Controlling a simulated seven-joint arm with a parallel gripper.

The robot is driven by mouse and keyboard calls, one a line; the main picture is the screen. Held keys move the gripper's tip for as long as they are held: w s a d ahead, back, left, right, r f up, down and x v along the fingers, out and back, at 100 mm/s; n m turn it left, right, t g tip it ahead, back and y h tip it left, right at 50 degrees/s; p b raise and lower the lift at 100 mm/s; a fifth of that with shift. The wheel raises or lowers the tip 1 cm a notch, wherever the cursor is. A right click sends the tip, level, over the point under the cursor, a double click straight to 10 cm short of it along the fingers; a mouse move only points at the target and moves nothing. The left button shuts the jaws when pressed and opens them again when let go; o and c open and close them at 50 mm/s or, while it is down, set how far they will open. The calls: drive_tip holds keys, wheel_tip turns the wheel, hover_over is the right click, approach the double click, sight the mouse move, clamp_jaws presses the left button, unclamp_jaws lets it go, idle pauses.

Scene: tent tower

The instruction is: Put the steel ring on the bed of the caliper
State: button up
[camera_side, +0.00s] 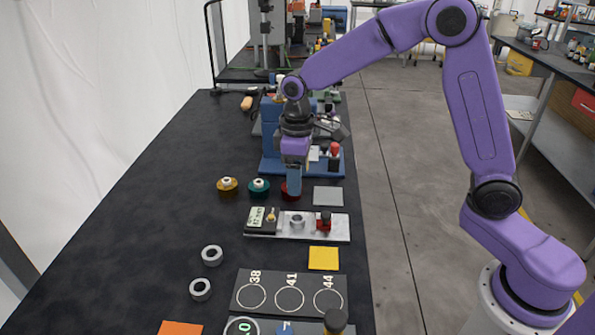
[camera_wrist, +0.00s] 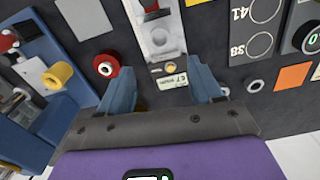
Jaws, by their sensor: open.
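The caliper (camera_side: 336,230) is a pale metal bed with a dark display block at its left end and a red-and-black part at its right. A steel ring (camera_side: 297,221) sits on its bed, between the display block and the red part. The caliper bed (camera_wrist: 144,12) and the ring (camera_wrist: 158,39) also show in the wrist view. Two more steel rings (camera_side: 212,255) (camera_side: 200,289) lie on the table to the left. My gripper (camera_side: 294,188) is open, pointing down beyond the caliper; no object shows between its fingers in the wrist view (camera_wrist: 161,88).
Yellow (camera_side: 227,184), green (camera_side: 259,186) and red (camera_wrist: 116,78) spools stand near my gripper. A blue fixture (camera_side: 268,165) is behind. A board (camera_side: 270,279) marked 38, 41 and 44, a yellow square (camera_side: 323,258) and an orange square (camera_side: 180,328) lie nearer. The table's left is mostly clear.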

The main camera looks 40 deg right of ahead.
drive_tip(key=s+d+r+n, duration=0.1)
drive_tip(key=s+d+n, duration=0.1)
drive_tip(key=s, duration=1.3)
drive_tip(key=s+d+r+n, duration=0.1)
drive_tip(key=s+d, duration=0.4)
drive_tip(key=s, duration=1)
drive_tip(key=shift+r+n, duration=0.35)
drive_tip(key=shift+n, duration=0.55)
